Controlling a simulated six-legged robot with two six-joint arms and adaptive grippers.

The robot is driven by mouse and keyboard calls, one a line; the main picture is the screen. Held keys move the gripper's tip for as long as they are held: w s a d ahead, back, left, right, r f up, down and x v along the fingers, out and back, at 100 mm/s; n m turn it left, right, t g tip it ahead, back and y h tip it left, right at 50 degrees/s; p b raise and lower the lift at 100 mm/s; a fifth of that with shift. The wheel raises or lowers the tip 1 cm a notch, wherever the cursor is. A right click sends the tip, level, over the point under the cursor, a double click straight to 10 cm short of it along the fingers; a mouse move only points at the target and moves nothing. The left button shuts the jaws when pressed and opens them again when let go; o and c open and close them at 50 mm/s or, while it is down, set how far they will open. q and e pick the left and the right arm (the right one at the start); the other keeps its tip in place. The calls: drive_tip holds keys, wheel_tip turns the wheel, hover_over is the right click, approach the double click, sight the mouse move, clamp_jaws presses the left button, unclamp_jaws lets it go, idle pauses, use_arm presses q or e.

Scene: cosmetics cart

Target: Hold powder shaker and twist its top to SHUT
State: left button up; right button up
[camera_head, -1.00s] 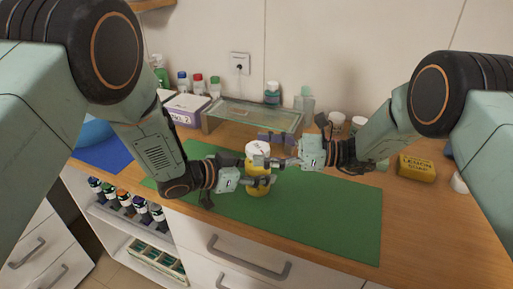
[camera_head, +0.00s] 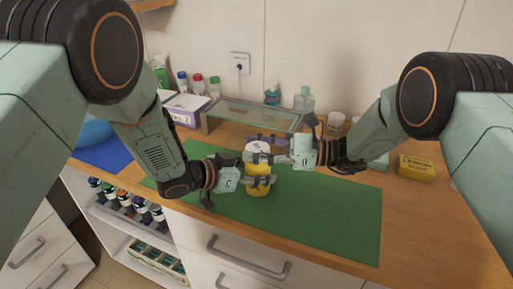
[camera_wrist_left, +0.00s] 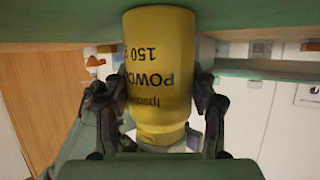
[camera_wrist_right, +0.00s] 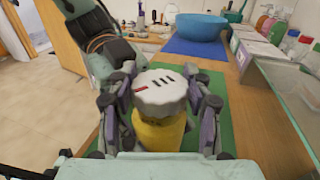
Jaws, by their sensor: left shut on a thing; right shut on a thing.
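The powder shaker, a yellow bottle (camera_head: 259,189) with a white top (camera_head: 258,147), stands upright on the green mat (camera_head: 325,215). My left gripper (camera_head: 258,181) is shut on the yellow body; in the left wrist view the body (camera_wrist_left: 160,75) shows upside-down lettering between the fingers. My right gripper (camera_head: 262,158) is shut on the white top from the right, above the left gripper. In the right wrist view the top (camera_wrist_right: 160,92) has a scalloped rim, several dark slots and a red mark towards the left. The fingers are on both sides of it.
A glass-topped case (camera_head: 252,115) stands behind the mat, with bottles and a purple-white box (camera_head: 187,108) nearby. A yellow lemon box (camera_head: 416,167) lies at the right. A blue bowl (camera_wrist_right: 196,27) is at the left. The mat's right part is clear.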

drive_tip(key=c, duration=0.3)
drive_tip(key=shift+m+t, duration=0.3)
drive_tip(key=shift+t, duration=0.2)
drive_tip(key=m+t+h, duration=0.1)
drive_tip(key=m+t, duration=0.1)
drive_tip(key=t, duration=0.1)
drive_tip(key=m+t+h, duration=0.2)
drive_tip(key=t, duration=0.2)
drive_tip(key=shift+a+m, duration=0.15)
drive_tip(key=shift+m, duration=0.15)
drive_tip(key=shift+m+t+h, duration=0.9)
drive_tip(key=shift+m+t, duration=0.2)
drive_tip(key=shift+t, duration=0.1)
drive_tip(key=shift+w+t, duration=0.1)
drive_tip(key=shift+t, duration=0.2)
drive_tip(key=o, duration=1.2)
